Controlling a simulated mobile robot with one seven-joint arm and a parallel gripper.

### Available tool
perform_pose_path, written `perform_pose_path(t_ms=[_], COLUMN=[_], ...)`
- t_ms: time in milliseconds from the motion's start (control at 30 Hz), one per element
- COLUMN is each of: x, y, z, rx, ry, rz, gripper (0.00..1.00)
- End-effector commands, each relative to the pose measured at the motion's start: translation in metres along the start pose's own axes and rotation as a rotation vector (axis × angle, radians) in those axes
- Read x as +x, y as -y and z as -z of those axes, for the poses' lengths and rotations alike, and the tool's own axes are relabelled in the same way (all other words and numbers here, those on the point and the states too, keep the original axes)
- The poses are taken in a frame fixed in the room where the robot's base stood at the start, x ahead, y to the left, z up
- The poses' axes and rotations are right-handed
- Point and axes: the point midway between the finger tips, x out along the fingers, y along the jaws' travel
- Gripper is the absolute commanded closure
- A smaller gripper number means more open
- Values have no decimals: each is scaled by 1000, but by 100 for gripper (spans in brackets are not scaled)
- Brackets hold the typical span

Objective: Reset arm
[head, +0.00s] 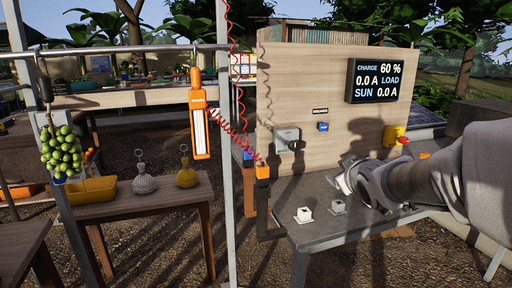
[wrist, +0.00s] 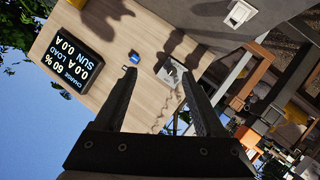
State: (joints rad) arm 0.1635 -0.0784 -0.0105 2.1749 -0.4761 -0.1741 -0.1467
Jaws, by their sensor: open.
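My arm (head: 415,183) reaches in from the right in the head view, over the grey table in front of the wooden panel (head: 345,110). Its fingers cannot be made out there. In the wrist view my gripper (wrist: 158,76) has its two dark fingers spread wide apart, with nothing between them. Beyond them is the wooden panel, seen tilted, with a blue box and a grey box on it. My gripper appears apart from the panel.
The display (head: 376,81) reads charge 60 %. A red coiled cable (head: 232,130) runs near the orange lamp (head: 199,130) and metal post. Green fruit (head: 60,150) hangs at left.

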Motion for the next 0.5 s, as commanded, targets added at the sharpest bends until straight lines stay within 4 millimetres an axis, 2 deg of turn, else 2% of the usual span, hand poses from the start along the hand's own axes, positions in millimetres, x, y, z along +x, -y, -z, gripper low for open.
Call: perform_pose_path(t_ms=[33, 267, 500], x=[-20, -108, -196], y=[4, 41, 98], z=[-4, -48, -95], rx=[38, 242, 415], ry=[44, 293, 520], rz=[0, 55, 172], gripper=[28, 28, 28])
